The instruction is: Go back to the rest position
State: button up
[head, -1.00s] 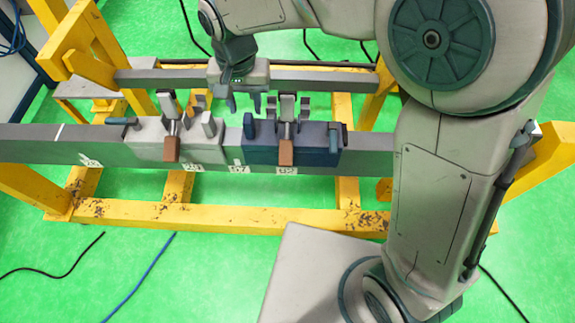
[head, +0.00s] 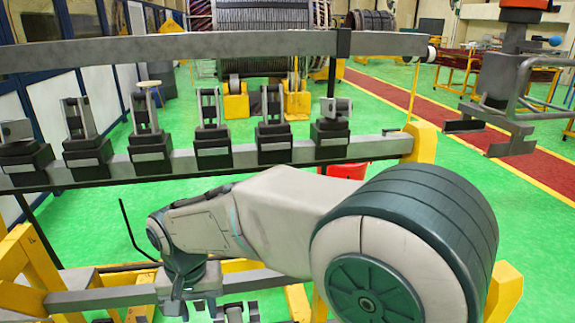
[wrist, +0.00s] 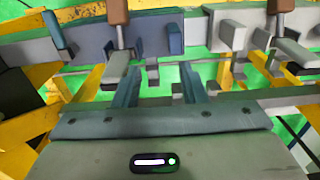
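My gripper (head: 192,300) shows at the bottom left of the head view, hanging from my arm over the yellow frame, its tips near the picture's lower edge. In the wrist view my gripper (wrist: 158,88) has two teal fingers standing apart with nothing held between them. Beyond them in that view is a dark blue clamp block (wrist: 150,32) with a brown-handled lever, and a grey clamp block (wrist: 232,28) to its right, also with a brown handle. The fingers look clear of both, though the exact distance is hard to tell.
A yellow frame (head: 500,290) carries grey bars. Several dark clamps (head: 212,148) stand along a rail beyond my arm, below a long grey bar (head: 200,45). A large stator (head: 265,15) stands farther back. Green floor is open at the right, beside a red walkway (head: 465,130).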

jog(key=d+r+m+t, duration=0.1)
jog(key=d+r, duration=0.1)
jog(key=d, duration=1.1)
jog(key=d+r+m+t, duration=0.1)
jog(key=d+r, duration=0.2)
jog(key=d, duration=1)
jog(key=s+d+f, duration=0.1)
jog(key=s+d, duration=0.4)
jog(key=d, duration=0.2)
jog(key=shift+s+d+m+t, duration=0.3)
jog(key=shift+s+d+t, duration=0.1)
